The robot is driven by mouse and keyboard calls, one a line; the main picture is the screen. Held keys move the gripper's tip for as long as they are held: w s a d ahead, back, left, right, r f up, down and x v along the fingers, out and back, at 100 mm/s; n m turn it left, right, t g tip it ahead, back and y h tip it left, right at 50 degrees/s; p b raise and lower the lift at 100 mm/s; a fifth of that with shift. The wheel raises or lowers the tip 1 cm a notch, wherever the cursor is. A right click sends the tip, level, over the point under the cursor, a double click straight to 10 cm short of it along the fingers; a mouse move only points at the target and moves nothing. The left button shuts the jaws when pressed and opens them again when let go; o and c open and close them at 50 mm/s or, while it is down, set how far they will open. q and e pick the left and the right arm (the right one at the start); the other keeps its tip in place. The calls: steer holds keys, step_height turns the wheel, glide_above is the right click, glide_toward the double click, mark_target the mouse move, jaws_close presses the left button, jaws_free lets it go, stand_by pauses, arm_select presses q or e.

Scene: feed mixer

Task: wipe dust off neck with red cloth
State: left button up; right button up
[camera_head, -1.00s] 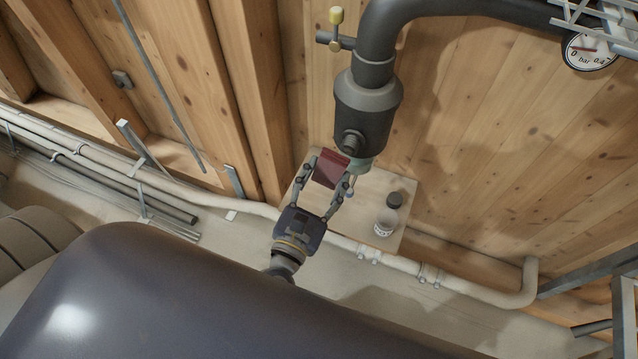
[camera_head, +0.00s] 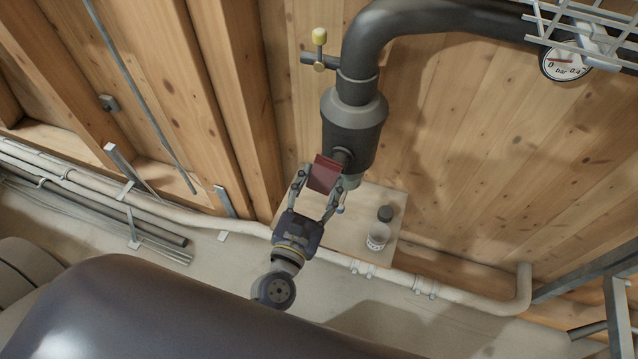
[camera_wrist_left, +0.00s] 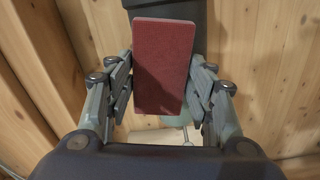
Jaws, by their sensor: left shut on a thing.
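A dark red cloth (camera_head: 324,173), flat and block-like, is pinched between the fingers of my left gripper (camera_head: 322,183). In the left wrist view the cloth (camera_wrist_left: 163,65) stands upright between the fingers. In the head view it overlaps the lower left side of a dark grey cylinder (camera_head: 352,128) hanging from a thick pipe. A pale green neck (camera_head: 351,182) shows at the cylinder's lower end, partly hidden. It also shows in the wrist view behind the cloth (camera_wrist_left: 177,120). I cannot tell whether cloth and neck touch, and no dust is clear. My right gripper is not in view.
A side knob (camera_head: 343,158) and a yellow-handled valve (camera_head: 319,50) stick out from the pipework. A pressure gauge (camera_head: 566,64) is at upper right. A large dark rounded body (camera_head: 150,315) fills the foreground.

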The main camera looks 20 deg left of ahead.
arm_select(q)
steer(key=shift+w, duration=0.4)
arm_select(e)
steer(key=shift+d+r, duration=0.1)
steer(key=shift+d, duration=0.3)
arm_select(q)
steer(key=shift+w, duration=0.6)
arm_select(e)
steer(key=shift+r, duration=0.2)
arm_select(q)
steer(key=shift+d, duration=0.1)
steer(key=shift+w+d+r+p, duration=0.1)
steer(key=shift+r+p, duration=0.05)
steer(key=shift+p, duration=0.65)
steer(key=shift+a, duration=0.25)
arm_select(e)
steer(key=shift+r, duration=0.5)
arm_select(q)
steer(key=shift+r, duration=0.1)
